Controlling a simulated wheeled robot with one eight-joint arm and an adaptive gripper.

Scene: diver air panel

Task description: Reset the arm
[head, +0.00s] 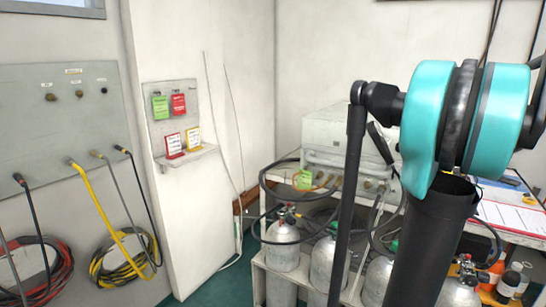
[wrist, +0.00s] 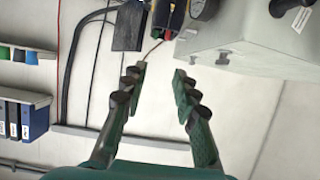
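My gripper (wrist: 158,82) shows in the wrist view with its two fingers spread apart. It is open, and nothing is between the fingers. My gripper is not in the head view, where a teal and black part of my arm (head: 470,110) fills the right side. Beyond the fingers in the wrist view are a grey box (wrist: 250,40) at the upper right and a small black box (wrist: 130,27) at the top. They appear apart from the fingers.
In the head view, a grey panel (head: 75,100) with hoses stands at left. A small tag board (head: 170,100) hangs on the white wall. Gas cylinders (head: 283,245) stand under a bench with a grey unit (head: 340,130). Blue binders (wrist: 38,120) sit on a shelf in the wrist view.

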